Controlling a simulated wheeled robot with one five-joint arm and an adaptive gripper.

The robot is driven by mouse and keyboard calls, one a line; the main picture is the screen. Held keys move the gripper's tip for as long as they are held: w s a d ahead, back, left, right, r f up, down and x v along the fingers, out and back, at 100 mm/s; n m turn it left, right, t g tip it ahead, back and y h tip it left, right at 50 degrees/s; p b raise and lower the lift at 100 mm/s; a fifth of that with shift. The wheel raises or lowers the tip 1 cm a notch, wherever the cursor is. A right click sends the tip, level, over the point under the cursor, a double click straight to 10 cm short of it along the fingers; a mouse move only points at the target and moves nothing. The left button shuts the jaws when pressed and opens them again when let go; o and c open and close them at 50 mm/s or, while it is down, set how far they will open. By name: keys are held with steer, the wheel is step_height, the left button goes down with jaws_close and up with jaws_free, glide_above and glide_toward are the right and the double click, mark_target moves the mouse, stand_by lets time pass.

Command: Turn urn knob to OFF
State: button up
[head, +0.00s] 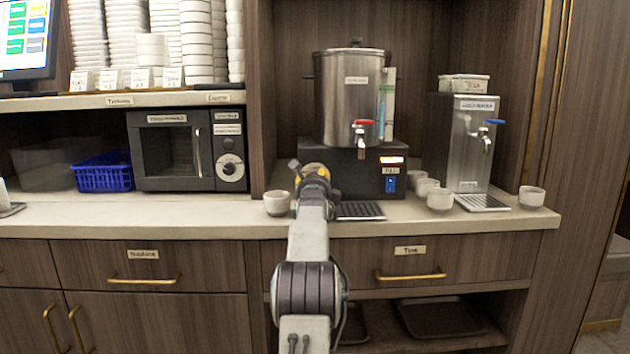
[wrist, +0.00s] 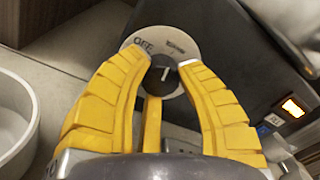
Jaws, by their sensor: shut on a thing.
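The steel urn (head: 345,95) stands on a dark base (head: 355,170) on the counter. My gripper (head: 310,172) is at the left part of that base and hides the knob in the head view. In the wrist view the dark urn knob (wrist: 161,78) sits on a pale round dial (wrist: 180,45). My gripper's yellow fingers (wrist: 164,66) are shut on it from both sides. The knob's white mark points up, to the right of the word OFF. A second label at the dial's upper right is too blurred to read.
A white cup (head: 277,203) stands just left of my gripper. A drip tray (head: 360,211) lies below the urn's red-handled tap (head: 361,130). An orange display (head: 392,160) is lit. Several cups and a steel dispenser (head: 465,140) stand to the right.

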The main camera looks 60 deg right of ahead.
steer(key=n, duration=0.2)
steer(key=shift+w+a+r+n+p, duration=0.1)
steer(key=shift+a+r+n+p, duration=0.05)
steer(key=shift+r+n+p, duration=0.25)
steer(key=shift+w+f+n+h, duration=0.1)
steer(key=shift+n+h, duration=0.05)
steer(key=shift+n, duration=1.05)
steer(key=shift+f+n+h, duration=0.1)
steer(key=shift+n+h, duration=0.05)
steer(key=shift+n, duration=1.05)
steer(key=o, duration=0.9)
steer(key=shift+w+a+t, duration=0.1)
steer(key=shift+w+t, duration=0.1)
steer(key=shift+t, duration=0.1)
steer(key=o, duration=0.3)
steer(key=shift+f, duration=0.1)
steer(key=shift+s+f, duration=0.1)
steer(key=shift+s, duration=0.05)
steer(key=shift+s, duration=0.15)
steer(key=shift+v, duration=5.85)
